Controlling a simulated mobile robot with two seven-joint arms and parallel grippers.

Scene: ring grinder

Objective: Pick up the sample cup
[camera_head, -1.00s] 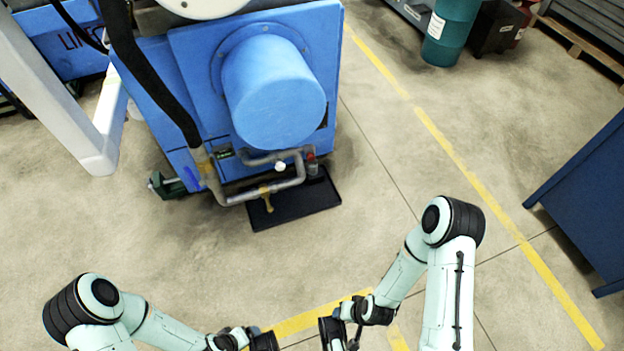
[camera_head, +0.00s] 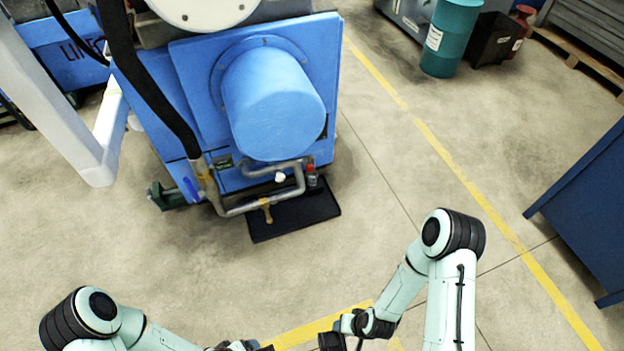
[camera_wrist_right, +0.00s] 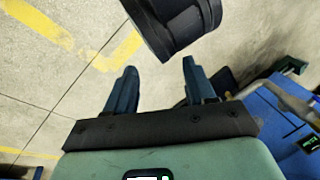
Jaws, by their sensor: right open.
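I cannot make out a sample cup for certain in either view. A small red-topped object (camera_head: 311,175) stands by the pipe at the machine's foot, at the back of a black drip tray (camera_head: 290,222) on the floor. It is too small to identify. My right gripper (camera_wrist_right: 160,88) shows in the right wrist view with its two fingers apart and nothing between them. In the head view both grippers are at the bottom edge, well short of the tray. My left gripper's jaws are cut off or hidden there. A dark block, perhaps part of my left gripper, fills the wrist view's top.
The blue machine (camera_head: 200,95) has a big round housing (camera_head: 272,105), a grey pipe with a yellow handle (camera_head: 266,210) above the tray, and a black hose. A blue cabinet (camera_head: 590,215) stands right, a teal drum (camera_head: 450,40) at the back. The floor between is clear.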

